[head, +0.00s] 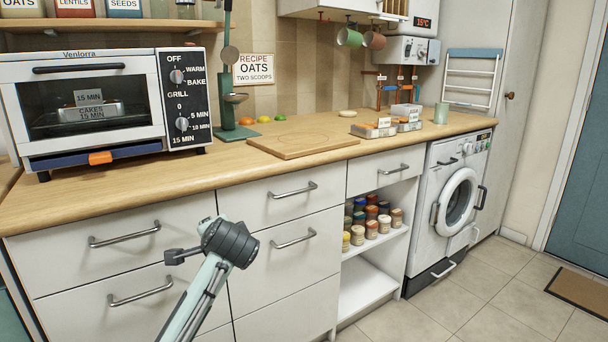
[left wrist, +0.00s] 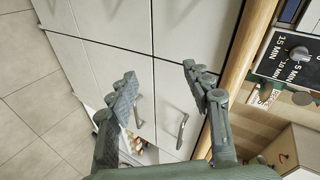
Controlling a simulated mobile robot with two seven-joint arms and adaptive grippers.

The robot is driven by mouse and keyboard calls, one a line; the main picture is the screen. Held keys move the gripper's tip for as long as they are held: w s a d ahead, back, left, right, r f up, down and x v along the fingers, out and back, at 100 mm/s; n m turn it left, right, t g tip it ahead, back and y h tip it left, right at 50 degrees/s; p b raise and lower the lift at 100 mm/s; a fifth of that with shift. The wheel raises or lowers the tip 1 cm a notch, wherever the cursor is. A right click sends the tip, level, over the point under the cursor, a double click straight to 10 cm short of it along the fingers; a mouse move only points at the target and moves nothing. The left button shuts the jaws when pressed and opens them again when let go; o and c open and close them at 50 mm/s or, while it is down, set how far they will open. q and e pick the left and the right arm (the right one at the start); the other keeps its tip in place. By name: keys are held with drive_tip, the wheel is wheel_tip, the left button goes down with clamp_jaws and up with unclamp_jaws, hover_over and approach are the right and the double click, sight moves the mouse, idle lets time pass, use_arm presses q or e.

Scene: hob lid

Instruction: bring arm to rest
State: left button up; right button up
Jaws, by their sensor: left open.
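My left gripper (left wrist: 162,76) shows in the left wrist view with its two dark grey fingers spread wide and nothing between them. It is in front of the white drawer fronts (left wrist: 110,35), and the worktop edge is to the right in that view. In the head view, my pale green arm with a dark wrist joint reaches up from the bottom in front of the drawers, lower than the worktop. The fingers cannot be made out clearly there. My right gripper is in neither view.
The wooden worktop (head: 100,198) carries a toaster oven (head: 92,100), a green stand (head: 237,132), a flat wooden board with ring marks (head: 300,145) and labelled trays (head: 374,129). Drawer handles (head: 293,190) stick out near my arm. An open shelf holds several jars (head: 371,228).

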use_arm(q)
drive_tip(key=s+a+f+n+g+h, duration=0.1)
drive_tip(key=s+f, duration=0.2)
drive_tip(key=f, duration=0.4)
drive_tip(key=s+a+f+n+g, duration=0.1)
drive_tip(key=s+f, duration=0.2)
drive_tip(key=f, duration=0.3)
drive_tip(key=s+a+f+n+g+h, duration=0.1)
drive_tip(key=s+a+f+n+g, duration=0.2)
drive_tip(key=s+f, duration=0.9)
drive_tip(key=s+a+f+n+g+h, duration=0.1)
drive_tip(key=s+a+f+n+g, duration=0.1)
drive_tip(key=s+f, duration=1)
drive_tip(key=shift+s+a+f+n+g+h, duration=0.4)
drive_tip(key=shift+s+a, duration=0.3)
drive_tip(key=shift+s, duration=2.15)
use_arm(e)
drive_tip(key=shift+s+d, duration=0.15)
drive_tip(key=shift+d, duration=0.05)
use_arm(q)
drive_tip(key=shift+r, duration=0.15)
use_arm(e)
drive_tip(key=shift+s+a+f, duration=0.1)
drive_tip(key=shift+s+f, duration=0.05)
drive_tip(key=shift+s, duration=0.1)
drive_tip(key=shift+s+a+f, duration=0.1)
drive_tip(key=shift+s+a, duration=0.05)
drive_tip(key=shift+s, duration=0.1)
